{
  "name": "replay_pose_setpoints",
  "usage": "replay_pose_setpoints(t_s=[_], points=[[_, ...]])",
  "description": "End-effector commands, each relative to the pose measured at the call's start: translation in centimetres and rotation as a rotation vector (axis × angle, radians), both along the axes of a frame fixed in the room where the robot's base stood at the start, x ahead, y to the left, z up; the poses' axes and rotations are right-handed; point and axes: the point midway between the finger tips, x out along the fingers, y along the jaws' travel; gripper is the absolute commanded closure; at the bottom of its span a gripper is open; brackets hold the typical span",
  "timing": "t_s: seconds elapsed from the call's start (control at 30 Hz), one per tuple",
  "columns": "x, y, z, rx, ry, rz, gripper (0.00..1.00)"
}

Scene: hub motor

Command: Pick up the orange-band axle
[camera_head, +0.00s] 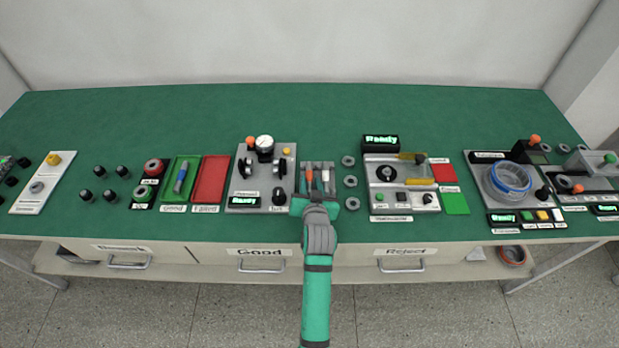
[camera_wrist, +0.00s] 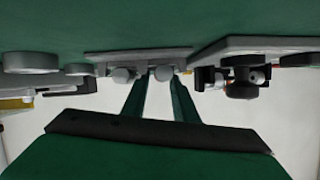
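A small grey rack (camera_head: 331,165) stands at the middle of the table, holding slim upright or leaning parts. I cannot tell at this size which is the orange-band axle. My gripper (camera_head: 314,196) is at the front side of the rack, partly covering it. In the wrist view my gripper (camera_wrist: 160,80) has its two fingers apart, with the pale round ends of parts (camera_wrist: 122,74) near the fingertips. No orange band shows there, and nothing is clearly held.
A grey gauge station (camera_head: 240,190) stands close on the left of the rack, with red (camera_head: 210,185) and green (camera_head: 168,190) trays beyond. Several grey rings (camera_head: 350,181) lie just right of the rack. A second station (camera_head: 390,170) is further right. Free green table lies behind.

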Motion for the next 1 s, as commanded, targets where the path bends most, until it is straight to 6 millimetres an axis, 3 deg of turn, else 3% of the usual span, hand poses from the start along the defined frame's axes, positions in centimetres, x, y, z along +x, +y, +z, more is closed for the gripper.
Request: replay_pose_setpoints(t_s=[0.13,0.4,0.5,0.53,1.0], points=[[1.31,0.11,-0.42,0.000,-0.002,0.000,0.74],[1.50,0.12,-0.51,0.000,-0.002,0.000,0.74],[1.49,0.12,-0.51,0.000,-0.002,0.000,0.98],[1.49,0.11,-0.51,0.000,-0.002,0.000,1.00],[1.55,0.11,0.44,0.000,-0.006,0.000,1.00]])
